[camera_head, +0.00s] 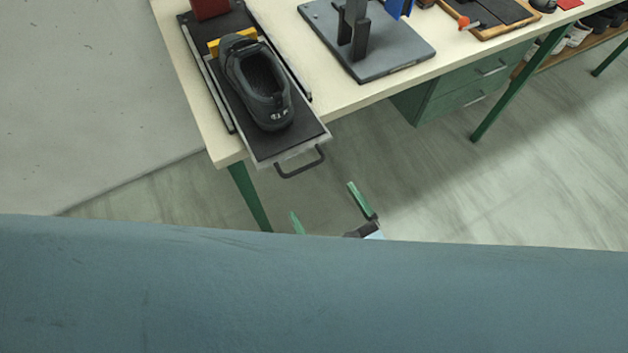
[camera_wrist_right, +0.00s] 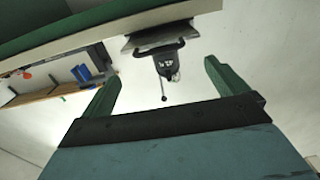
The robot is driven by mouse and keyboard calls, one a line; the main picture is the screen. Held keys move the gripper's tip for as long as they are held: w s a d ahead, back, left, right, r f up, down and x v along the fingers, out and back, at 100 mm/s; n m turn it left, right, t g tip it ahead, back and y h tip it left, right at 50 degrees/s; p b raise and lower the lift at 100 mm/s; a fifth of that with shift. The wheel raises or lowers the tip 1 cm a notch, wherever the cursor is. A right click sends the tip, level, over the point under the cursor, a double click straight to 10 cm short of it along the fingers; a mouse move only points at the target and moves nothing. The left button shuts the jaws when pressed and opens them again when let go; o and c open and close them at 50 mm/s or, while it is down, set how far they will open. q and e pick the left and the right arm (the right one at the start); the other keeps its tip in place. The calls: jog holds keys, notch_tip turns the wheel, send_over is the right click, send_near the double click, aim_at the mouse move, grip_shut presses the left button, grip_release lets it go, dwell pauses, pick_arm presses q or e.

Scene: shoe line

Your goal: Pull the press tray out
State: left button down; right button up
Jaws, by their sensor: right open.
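The press tray (camera_head: 270,153) is a dark plate with a light metal front edge, and it sticks out past the front edge of the table. A black shoe (camera_head: 258,85) stands on it, toe toward the back. A dark bar handle (camera_head: 301,165) is on the tray's front and also shows in the right wrist view (camera_wrist_right: 159,51). My right gripper (camera_head: 321,198) is open and empty, its green fingers below and in front of the handle in the head view. In the wrist view the handle lies beyond the gap between the fingertips (camera_wrist_right: 160,69). My left gripper is not in view.
A red block (camera_head: 210,8) stands at the back of the press base. A grey plate with an upright stand (camera_head: 385,55) is to the right on the table (camera_head: 345,95). A green drawer unit (camera_head: 465,82) hangs under it. The floor before the tray is clear.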

jog(key=shift+v, duration=2.3)
jog(key=s+d+f+g+h, duration=0.15)
jog(key=d+f, duration=0.25)
jog(key=f, duration=0.5)
jog(key=s+d+f+m+g+h, duration=0.1)
jog(key=d+f+g+h, duration=0.15)
jog(key=f, duration=0.65)
jog(key=s+d+f+g+h, duration=0.2)
jog(key=d+f+g, duration=0.15)
jog(key=f, duration=0.65)
jog(key=s+d+f+m+g+h, duration=0.3)
jog(key=s+d+f+g, duration=0.3)
jog(key=s+d+f, duration=0.5)
jog(key=s+f, duration=0.1)
jog(key=s, duration=0.3)
jog(key=shift+s+d+f+g+h, duration=0.15)
jog(key=shift+d+f+g+h, duration=0.1)
jog(key=shift+f+g+h, duration=0.1)
